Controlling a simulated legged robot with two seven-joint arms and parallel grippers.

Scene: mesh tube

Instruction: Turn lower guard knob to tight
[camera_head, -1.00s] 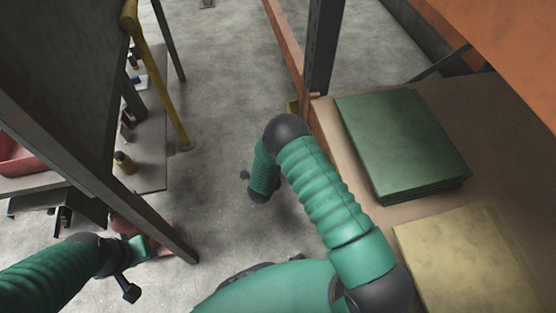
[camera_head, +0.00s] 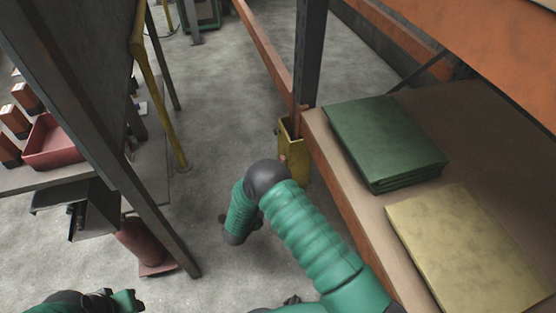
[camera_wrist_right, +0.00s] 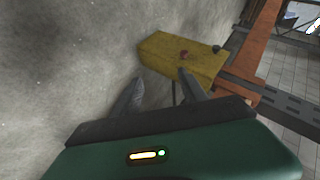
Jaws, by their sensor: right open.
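A yellow box-like guard (camera_head: 293,150) stands at the foot of the dark rack post. In the right wrist view the guard (camera_wrist_right: 160,50) lies ahead of my gripper, with a small red knob (camera_wrist_right: 183,54) on its face and a dark knob (camera_wrist_right: 217,48) near its far end. I cannot tell which knob is the lower one or how it is turned. My right gripper (camera_wrist_right: 161,76) is open and empty, its fingers pointing at the guard and apparently short of it. My left gripper (camera_head: 128,299) shows only partly at the bottom left, its jaws unclear.
The dark rack post (camera_head: 309,60) and orange beam (camera_head: 262,50) rise by the guard. A shelf with green sheets (camera_head: 385,140) and tan sheets (camera_head: 465,245) is at right. A dark slanted frame (camera_head: 150,220) and red bin (camera_head: 52,143) are at left. Grey floor lies between.

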